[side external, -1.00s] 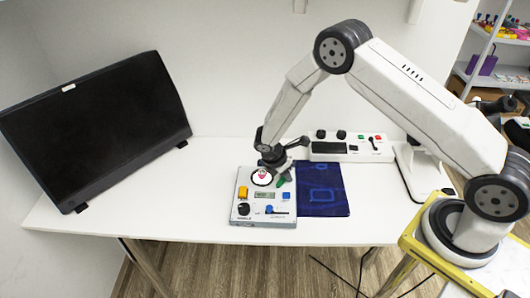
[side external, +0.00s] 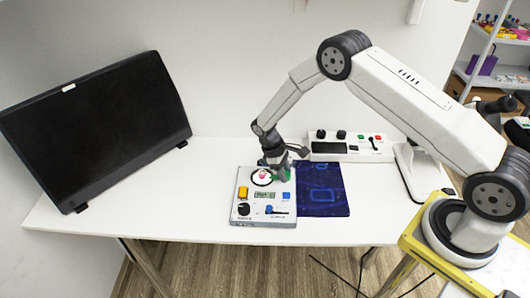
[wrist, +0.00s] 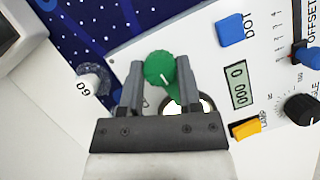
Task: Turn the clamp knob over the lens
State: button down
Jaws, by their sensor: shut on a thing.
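The green clamp knob (wrist: 159,68) sits between the two fingers of my gripper (wrist: 159,72) in the wrist view, and the gripper is shut on it. A short green arm runs from the knob toward the lens (wrist: 205,105), a pale disc in a dark ring. My gripper's body hides part of the lens and the arm's end, so I cannot tell how far the arm covers it. In the side view the lens (side external: 262,176) shows a pink mark, left of my gripper (side external: 279,174). Green shows there beside the fingers, partly hidden.
The panel box (side external: 262,220) carries a yellow switch (wrist: 245,130), a blue DOT button (wrist: 230,30), a display (wrist: 239,86) and a black dial (wrist: 302,109). A control box (side external: 345,157) stands behind; a monitor (side external: 95,130) is left.

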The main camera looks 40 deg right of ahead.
jog(key=shift+m+y, duration=0.4)
jog(key=shift+m, duration=0.5)
jog(key=shift+c, duration=1.4)
grip_release()
jog(key=shift+r, duration=0.15)
jog(key=v, duration=0.7)
jog(key=shift+w+r, duration=0.1)
jog(key=shift+w, duration=0.1)
jog(key=shift+r, duration=0.15)
jog(key=shift+r, duration=0.15)
